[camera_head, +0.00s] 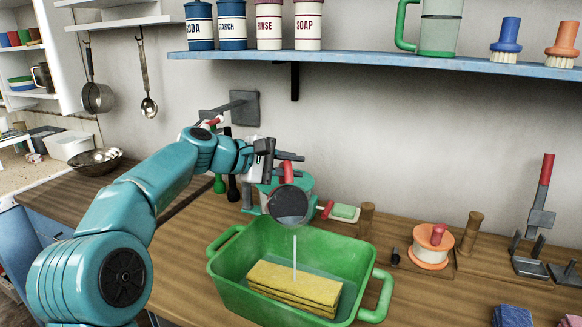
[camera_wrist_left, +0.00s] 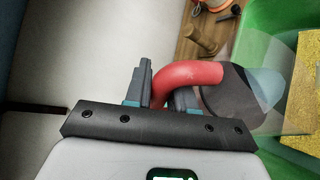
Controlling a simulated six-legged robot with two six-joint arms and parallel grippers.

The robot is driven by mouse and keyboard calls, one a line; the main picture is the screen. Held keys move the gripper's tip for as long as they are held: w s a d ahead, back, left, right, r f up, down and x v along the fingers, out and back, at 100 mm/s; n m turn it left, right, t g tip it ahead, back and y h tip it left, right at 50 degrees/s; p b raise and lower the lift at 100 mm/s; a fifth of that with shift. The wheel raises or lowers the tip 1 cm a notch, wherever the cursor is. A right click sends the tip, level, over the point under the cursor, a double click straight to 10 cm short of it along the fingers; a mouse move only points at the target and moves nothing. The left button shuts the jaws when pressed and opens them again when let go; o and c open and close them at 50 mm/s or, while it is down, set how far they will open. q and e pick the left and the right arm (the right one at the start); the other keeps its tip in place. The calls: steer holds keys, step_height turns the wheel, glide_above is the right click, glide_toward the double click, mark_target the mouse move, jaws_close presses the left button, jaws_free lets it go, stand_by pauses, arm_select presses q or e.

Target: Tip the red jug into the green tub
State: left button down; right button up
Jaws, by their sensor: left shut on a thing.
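My left gripper (camera_head: 282,164) reaches in above the far side of the green tub (camera_head: 235,292). It is shut on the red handle of the jug (camera_head: 288,205), whose round dark grey body shows below the fingers. The jug is tilted over the tub, and a thin pale stream falls from it towards folded yellow cloths (camera_head: 292,284) in the tub. In the left wrist view the fingers (camera_wrist_left: 160,88) are at the curved red handle; the jug's dark body (camera_wrist_left: 237,95) lies to the right, with the tub (camera_wrist_left: 262,50) beyond. My right gripper is out of view.
A teal container (camera_head: 302,186) stands behind the jug. A blue shelf (camera_head: 370,58) with canisters runs above.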

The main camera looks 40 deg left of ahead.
arm_select(q)
steer(key=shift+s+d+f+m+t+b, duration=0.3)
steer(key=shift+s+d+f+m+b, duration=0.15)
steer(key=shift+b, duration=1.4)
steer(key=shift+s+d+r+y+b, duration=0.1)
steer(key=shift+d+y+b, duration=0.15)
steer(key=shift+b, duration=0.3)
steer(key=shift+r+m, duration=0.1)
steer(key=shift+m, duration=0.15)
steer(key=shift+s+d+f+t+b, duration=0.2)
steer(key=shift+s+d+t+b, duration=0.1)
steer(key=shift+b, duration=0.75)
steer(key=shift+s+d+m+b, duration=0.35)
steer(key=shift+m+b, duration=0.25)
steer(key=shift+b, duration=0.5)
steer(key=shift+r+t+y, duration=0.2)
steer(key=shift+t+y, duration=0.05)
steer(key=shift+t, duration=0.05)
